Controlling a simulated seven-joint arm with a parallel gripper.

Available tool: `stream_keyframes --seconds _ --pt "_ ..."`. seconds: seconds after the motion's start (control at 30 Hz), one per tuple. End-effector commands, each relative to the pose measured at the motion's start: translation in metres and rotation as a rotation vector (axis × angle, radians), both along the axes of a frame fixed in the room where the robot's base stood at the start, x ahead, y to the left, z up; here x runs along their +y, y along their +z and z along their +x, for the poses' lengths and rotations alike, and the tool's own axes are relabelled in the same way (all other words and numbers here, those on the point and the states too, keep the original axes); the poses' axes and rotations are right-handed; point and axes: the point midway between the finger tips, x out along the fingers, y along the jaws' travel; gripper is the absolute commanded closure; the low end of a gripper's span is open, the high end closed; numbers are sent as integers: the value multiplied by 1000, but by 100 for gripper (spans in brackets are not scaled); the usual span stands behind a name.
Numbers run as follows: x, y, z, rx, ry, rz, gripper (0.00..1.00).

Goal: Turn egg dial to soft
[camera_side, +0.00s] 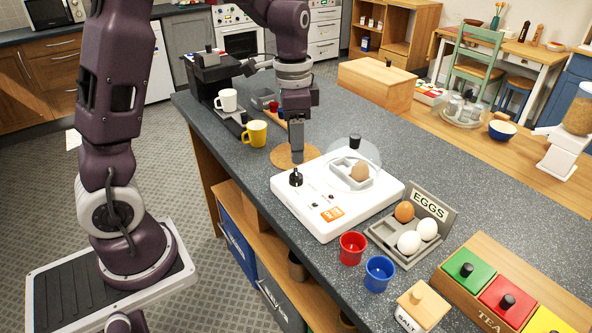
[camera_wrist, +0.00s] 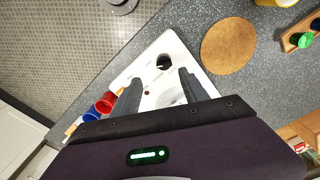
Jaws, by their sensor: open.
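The white egg cooker (camera_side: 335,195) sits on the grey counter, with its black dial (camera_side: 296,178) at the left end of its top. Small markings lie beside the dial, but I cannot read its setting. A clear lid (camera_side: 366,158) covers a grey holder with a brown egg (camera_side: 359,173). My gripper (camera_side: 297,157) points down above the cooker's back left side, near the dial and apart from it. In the wrist view, my gripper (camera_wrist: 159,78) has its fingers spread and empty, with the dial (camera_wrist: 163,62) just beyond the fingertips.
A round wooden board (camera_side: 289,156) lies behind the cooker. A yellow mug (camera_side: 255,134) stands to the left. Red (camera_side: 352,248) and blue (camera_side: 379,273) egg cups and an egg tray (camera_side: 382,237) are in front and right. The counter's front edge is close.

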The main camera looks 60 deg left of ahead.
Motion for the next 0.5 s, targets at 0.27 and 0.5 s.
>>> stream_keyframes --seconds 0.27,0.5 --pt "8 -46 6 32 -34 10 48" --pt "8 -81 6 29 -32 10 48"
